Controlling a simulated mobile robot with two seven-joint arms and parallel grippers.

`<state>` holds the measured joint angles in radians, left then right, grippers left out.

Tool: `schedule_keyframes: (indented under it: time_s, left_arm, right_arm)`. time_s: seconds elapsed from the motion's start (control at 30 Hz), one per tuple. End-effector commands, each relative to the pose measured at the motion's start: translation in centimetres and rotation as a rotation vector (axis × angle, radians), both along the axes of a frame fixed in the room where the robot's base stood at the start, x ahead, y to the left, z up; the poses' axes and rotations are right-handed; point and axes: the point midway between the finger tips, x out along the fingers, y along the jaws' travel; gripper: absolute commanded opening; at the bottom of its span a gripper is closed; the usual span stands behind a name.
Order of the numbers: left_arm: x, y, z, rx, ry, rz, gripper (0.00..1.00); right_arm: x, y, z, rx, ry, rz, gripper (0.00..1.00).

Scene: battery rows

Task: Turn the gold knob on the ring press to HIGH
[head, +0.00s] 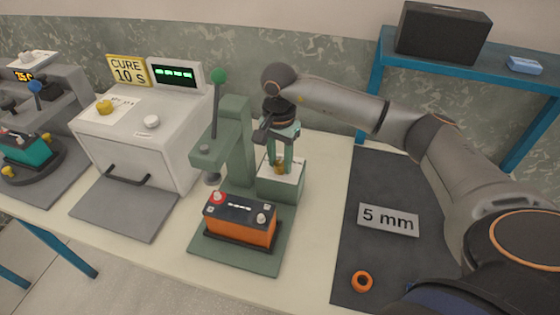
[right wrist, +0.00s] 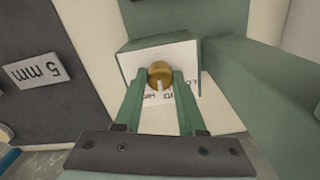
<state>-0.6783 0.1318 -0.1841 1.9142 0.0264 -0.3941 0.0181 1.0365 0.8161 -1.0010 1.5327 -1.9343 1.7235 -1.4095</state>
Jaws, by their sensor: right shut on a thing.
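The ring press (head: 237,140) is green and stands in the middle of the table, with a box on its right side. The gold knob (head: 279,169) sits on that box's white label plate, and shows in the right wrist view (right wrist: 160,70). My right gripper (head: 282,164) reaches down over the box, its green fingers shut on the gold knob from both sides (right wrist: 160,80). A white pointer mark on the knob points toward the printed labels, LO, MID and HI, which are upside down and partly hidden by the fingers. The exact setting is hard to read. My left gripper is out of view.
An orange battery (head: 240,220) stands on the press base, under the green-knobbed lever (head: 218,78). A white curing oven (head: 145,135) is to the left. A dark mat (head: 375,180) holds a "5 mm" plate (head: 389,219) and an orange ring (head: 362,281).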

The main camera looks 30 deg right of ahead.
Motion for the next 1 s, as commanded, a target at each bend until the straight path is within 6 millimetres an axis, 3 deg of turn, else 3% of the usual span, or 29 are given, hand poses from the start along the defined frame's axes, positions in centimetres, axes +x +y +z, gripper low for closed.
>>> schedule_keyframes:
  time_s: [0.5,1.0]
  left_arm:
    - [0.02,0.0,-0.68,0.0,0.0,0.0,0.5]
    - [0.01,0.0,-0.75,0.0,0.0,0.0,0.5]
  right_arm:
    - [0.03,-0.04,0.05,-0.001,0.0,-0.347,0.0]
    - [0.04,-0.04,0.09,0.0,-0.001,-0.419,0.0]
